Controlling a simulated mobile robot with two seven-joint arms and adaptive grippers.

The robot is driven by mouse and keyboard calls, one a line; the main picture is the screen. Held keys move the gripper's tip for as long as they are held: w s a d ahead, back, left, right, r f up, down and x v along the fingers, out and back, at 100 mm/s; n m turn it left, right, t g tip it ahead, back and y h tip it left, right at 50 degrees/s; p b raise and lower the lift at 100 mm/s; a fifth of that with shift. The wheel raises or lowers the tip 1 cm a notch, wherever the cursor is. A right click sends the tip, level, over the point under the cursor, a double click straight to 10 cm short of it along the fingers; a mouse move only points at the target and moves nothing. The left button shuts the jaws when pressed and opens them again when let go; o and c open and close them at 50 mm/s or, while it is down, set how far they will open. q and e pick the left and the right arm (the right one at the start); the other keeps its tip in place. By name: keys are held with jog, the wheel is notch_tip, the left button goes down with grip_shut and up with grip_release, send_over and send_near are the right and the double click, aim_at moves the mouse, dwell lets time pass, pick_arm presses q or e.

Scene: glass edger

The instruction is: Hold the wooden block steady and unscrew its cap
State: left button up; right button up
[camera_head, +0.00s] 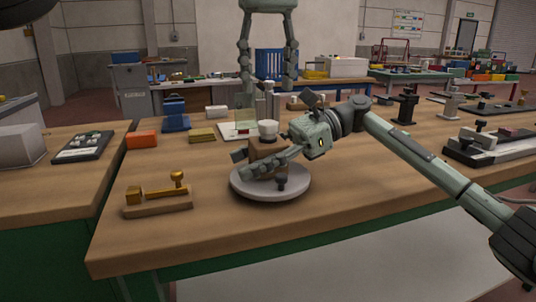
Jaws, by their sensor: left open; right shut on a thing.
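The brown wooden block (263,148) stands over a round grey plate (300,187) on the workbench. A white round cap (268,127) sits on top of the block. My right gripper (247,164) reaches in from the right and is shut on the block; its fingers hide much of the block's front and lower part. My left gripper (268,97) hangs from above, open and empty, with its fingers spread above the cap. A gap shows between its fingertips and the cap.
A metal post (270,101) rises behind the cap. A dark knob (281,183) stands at the plate's front. A brass-coloured fixture (158,195) lies front left, an orange block (142,140) behind it. The bench front right of the plate is clear.

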aim_at(268, 122)
grip_shut()
pick_arm(q)
jog(key=m, duration=0.3)
jog(key=shift+s+d+f, duration=0.1)
jog(key=shift+d, duration=0.1)
jog(key=m, duration=0.5)
jog(key=shift+a+m, duration=0.2)
jog(key=shift+m, duration=0.2)
jog(key=shift+f, duration=0.25)
notch_tip(268, 122, down, 7)
jog(key=shift+f, duration=0.15)
jog(key=shift+c, duration=0.6)
